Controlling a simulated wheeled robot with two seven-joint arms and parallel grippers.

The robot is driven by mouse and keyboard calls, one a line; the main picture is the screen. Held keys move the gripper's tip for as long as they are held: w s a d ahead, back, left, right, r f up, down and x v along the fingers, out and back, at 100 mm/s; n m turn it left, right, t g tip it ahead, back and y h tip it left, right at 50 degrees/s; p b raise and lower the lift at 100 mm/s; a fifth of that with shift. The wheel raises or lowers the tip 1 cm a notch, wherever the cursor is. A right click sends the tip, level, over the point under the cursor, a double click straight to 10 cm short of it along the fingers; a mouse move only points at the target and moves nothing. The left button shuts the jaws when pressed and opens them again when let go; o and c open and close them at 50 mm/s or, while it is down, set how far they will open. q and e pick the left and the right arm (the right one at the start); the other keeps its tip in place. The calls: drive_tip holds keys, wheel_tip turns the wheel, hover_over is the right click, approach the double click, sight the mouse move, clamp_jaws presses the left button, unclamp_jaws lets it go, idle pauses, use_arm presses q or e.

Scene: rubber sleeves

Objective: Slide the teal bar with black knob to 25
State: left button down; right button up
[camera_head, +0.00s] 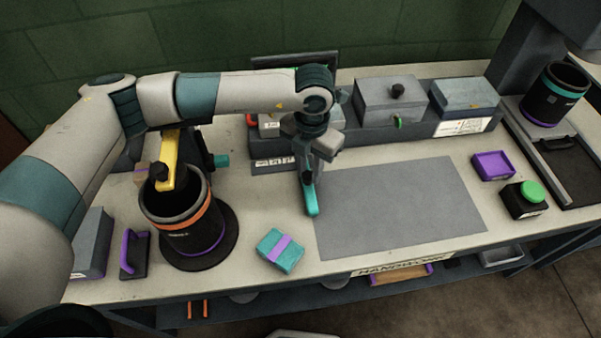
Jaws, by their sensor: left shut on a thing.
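My left gripper (311,190) points down over the bench, just left of the grey mat (400,210). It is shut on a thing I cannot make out. A bright teal narrow piece shows at its lower end; I cannot tell whether this is a fingertip or something held. I cannot clearly make out the teal bar with a black knob or its scale. A small teal part (221,160) shows behind the black pot on the left. My forearm hides part of the bench's back. My right gripper is not in view.
A black pot with an orange band (190,232) stands at left, a yellow bar (170,163) above it. A teal block with purple band (280,250) lies in front. Grey boxes (390,100) line the back. A purple tray (492,166) and green-lidded jar (525,200) are right. The mat is clear.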

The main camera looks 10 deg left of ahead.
use_arm(q)
drive_tip(key=shift+d+r, duration=0.1)
drive_tip(key=shift+d, duration=0.1)
drive_tip(key=c, duration=1.6)
unclamp_jaws()
drive_tip(key=shift+w, duration=0.1)
drive_tip(key=shift+o, duration=0.7)
drive_tip(key=shift+d, duration=0.15)
drive_tip(key=shift+r, duration=0.5)
wheel_tip(320, 180, up, 16)
drive_tip(key=b, duration=0.4)
drive_tip(key=shift+r+b, duration=0.15)
drive_tip(key=shift+b, duration=0.25)
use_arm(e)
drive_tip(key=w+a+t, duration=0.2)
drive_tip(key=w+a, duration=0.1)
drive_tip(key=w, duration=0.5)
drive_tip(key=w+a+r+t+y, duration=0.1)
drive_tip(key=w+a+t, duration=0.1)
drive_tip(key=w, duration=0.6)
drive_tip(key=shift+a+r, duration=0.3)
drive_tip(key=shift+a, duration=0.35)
use_arm(q)
drive_tip(key=shift+r, duration=0.1)
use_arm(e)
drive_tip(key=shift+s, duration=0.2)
